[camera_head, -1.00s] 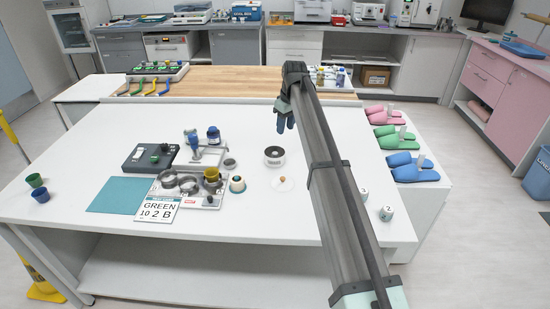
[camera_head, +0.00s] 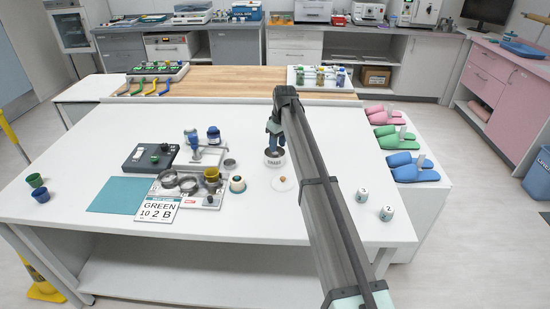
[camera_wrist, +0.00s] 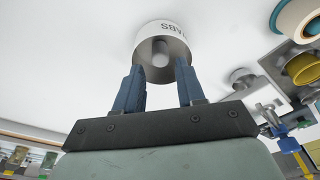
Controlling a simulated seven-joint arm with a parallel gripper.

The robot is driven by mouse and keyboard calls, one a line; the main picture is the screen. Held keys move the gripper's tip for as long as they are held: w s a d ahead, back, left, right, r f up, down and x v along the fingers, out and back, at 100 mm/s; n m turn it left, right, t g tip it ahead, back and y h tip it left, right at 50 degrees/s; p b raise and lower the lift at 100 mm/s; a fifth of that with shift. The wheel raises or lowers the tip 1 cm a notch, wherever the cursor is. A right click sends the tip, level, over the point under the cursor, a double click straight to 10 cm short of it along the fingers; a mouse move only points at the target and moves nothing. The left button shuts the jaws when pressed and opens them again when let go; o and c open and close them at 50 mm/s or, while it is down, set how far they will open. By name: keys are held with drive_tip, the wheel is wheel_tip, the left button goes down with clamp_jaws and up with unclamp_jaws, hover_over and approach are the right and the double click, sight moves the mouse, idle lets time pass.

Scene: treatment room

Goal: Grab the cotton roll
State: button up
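A white pot (camera_head: 274,162) with printed lettering stands on the white table, under my gripper in the head view. In the wrist view the open pot (camera_wrist: 152,32) shows a grey inside. A pale, short cylinder (camera_wrist: 160,54) stands in it, which looks like the cotton roll. My gripper (camera_head: 275,150) hangs over the pot with its blue fingers pointing down. Whether the fingertips are inside the rim is unclear.
A white lid (camera_head: 284,184) with a small knob lies in front of the pot. A white and teal round item (camera_head: 237,184) and a tray with metal rings and a yellow cup (camera_head: 212,176) are to the left.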

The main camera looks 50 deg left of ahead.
drive_tip(key=shift+a+f, duration=0.2)
drive_tip(key=shift+f, duration=0.55)
drive_tip(key=shift+a+f, duration=0.25)
drive_tip(key=shift+f, duration=0.55)
drive_tip(key=shift+a+f, duration=0.2)
drive_tip(key=shift+f, duration=0.55)
drive_tip(key=shift+c, duration=0.3)
clamp_jaws()
